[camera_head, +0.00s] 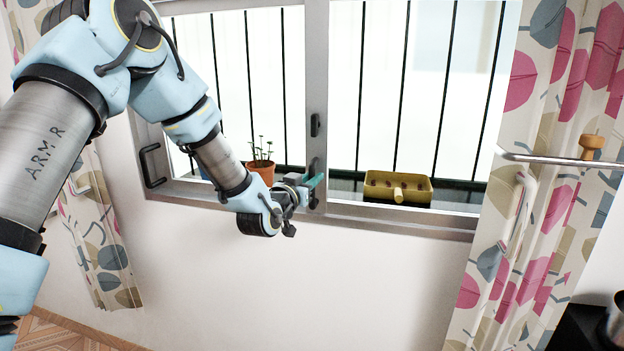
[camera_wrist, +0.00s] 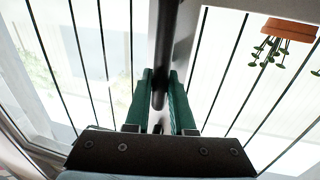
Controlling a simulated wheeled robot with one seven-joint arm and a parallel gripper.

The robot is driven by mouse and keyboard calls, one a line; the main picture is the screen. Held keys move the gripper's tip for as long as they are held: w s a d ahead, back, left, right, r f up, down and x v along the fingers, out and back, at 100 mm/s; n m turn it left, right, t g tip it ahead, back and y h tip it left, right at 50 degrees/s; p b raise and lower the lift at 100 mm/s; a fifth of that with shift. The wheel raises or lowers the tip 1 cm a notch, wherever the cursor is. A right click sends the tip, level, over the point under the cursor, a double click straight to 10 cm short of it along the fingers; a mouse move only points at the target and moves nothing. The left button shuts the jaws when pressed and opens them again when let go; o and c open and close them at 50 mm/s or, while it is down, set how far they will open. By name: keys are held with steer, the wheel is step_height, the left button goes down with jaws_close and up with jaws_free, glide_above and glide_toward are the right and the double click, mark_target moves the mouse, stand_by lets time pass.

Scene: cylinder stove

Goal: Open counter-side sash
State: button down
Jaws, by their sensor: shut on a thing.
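The window has two sashes in a grey frame. The right sash (camera_head: 420,212) is on the side of the dark counter, and the left sash (camera_head: 190,186) is behind my arm. My gripper (camera_head: 313,182) is at the lower part of the middle upright. In the wrist view its green fingers (camera_wrist: 160,105) are shut on a dark bar-shaped handle (camera_wrist: 162,60), with one finger on each side. In the head view the handle (camera_head: 315,200) is partly hidden by the fingers. I cannot tell for sure which sash bears it.
Dark bars stand behind the glass. A potted plant (camera_head: 262,170) and a yellow planter box (camera_head: 385,187) are beyond the window. Another dark handle (camera_head: 150,166) is at the left frame. Patterned curtains (camera_head: 495,250) hang at both sides. A dark counter (camera_head: 580,328) is at lower right.

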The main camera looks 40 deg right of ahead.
steer(key=w+a+b, duration=0.1)
steer(key=w+a, duration=0.6)
steer(key=w, duration=0.4)
steer(key=w+a+b, duration=0.2)
steer(key=w+a, duration=0.5)
steer(key=w, duration=0.4)
steer(key=w+a+b, duration=0.2)
steer(key=w+a, duration=0.5)
steer(key=w, duration=0.4)
steer(key=shift+w+a, duration=0.3)
steer(key=shift+a, duration=0.05)
steer(key=c, duration=0.8)
jaws_free()
steer(key=shift+o, duration=0.2)
steer(key=b+v, duration=0.4)
steer(key=v, duration=0.6)
steer(key=shift+s+a, duration=0.2)
steer(key=shift+a, duration=0.15)
